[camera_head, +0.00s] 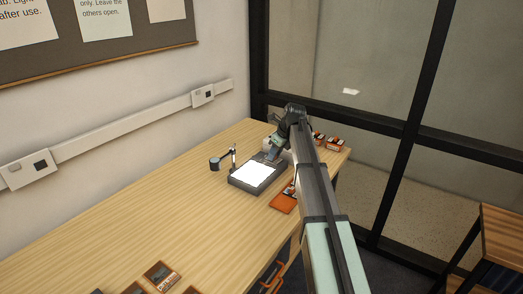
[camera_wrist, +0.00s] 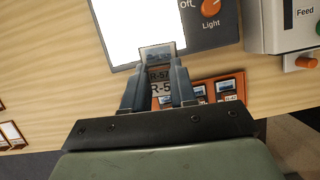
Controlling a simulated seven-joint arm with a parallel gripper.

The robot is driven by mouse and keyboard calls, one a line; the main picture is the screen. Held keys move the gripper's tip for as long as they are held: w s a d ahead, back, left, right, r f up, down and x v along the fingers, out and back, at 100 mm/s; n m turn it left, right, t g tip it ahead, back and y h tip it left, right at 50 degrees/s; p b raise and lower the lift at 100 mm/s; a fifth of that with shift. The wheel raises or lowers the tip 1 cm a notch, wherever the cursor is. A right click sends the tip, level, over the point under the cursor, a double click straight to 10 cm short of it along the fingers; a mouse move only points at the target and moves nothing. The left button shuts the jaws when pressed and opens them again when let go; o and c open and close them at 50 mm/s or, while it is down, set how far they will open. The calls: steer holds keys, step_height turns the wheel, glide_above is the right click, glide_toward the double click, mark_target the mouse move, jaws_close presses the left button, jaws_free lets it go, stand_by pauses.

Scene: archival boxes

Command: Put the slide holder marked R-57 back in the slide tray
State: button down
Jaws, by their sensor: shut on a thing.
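My gripper (camera_wrist: 158,68) is shut on a slide holder (camera_wrist: 160,51) with a dark, see-through top part. The text R-57 shows on it between the fingers, with a larger, partly hidden R-5 below. The holder's top edge overlaps the lower edge of the lit panel in the wrist view. An orange slide tray (camera_wrist: 198,82) with several slide holders in it lies just right of and below the fingers; its left part is hidden behind my gripper. In the head view my gripper (camera_head: 273,155) is at the light box's far right corner, and the tray (camera_head: 283,204) is partly behind my arm.
The light box (camera_head: 255,175) is lit; its orange Light knob (camera_wrist: 210,8) shows in the wrist view. A pale device marked Feed (camera_wrist: 275,25) stands to the right. A small dark cylinder (camera_head: 215,163) is left of the light box. Several slides (camera_head: 161,275) lie at the front; mid-left table is clear.

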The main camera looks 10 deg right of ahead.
steer(key=shift+n, duration=0.5)
steer(key=shift+s+d+f, duration=0.25)
steer(key=shift+s+f, duration=0.95)
steer(key=shift+s, duration=0.95)
steer(key=shift+s+d+f, duration=0.3)
steer(key=shift+s+f, duration=0.85)
steer(key=shift+s, duration=0.95)
steer(key=shift+s+d+f, duration=0.25)
steer(key=shift+s+f, duration=0.95)
steer(key=shift+s, duration=0.95)
steer(key=shift+f, duration=0.15)
steer(key=shift+f, duration=0.75)
steer(key=shift+f, duration=0.15)
steer(key=shift+f, duration=0.65)
steer(key=shift+f, duration=0.1)
steer(key=shift+f, duration=0.25)
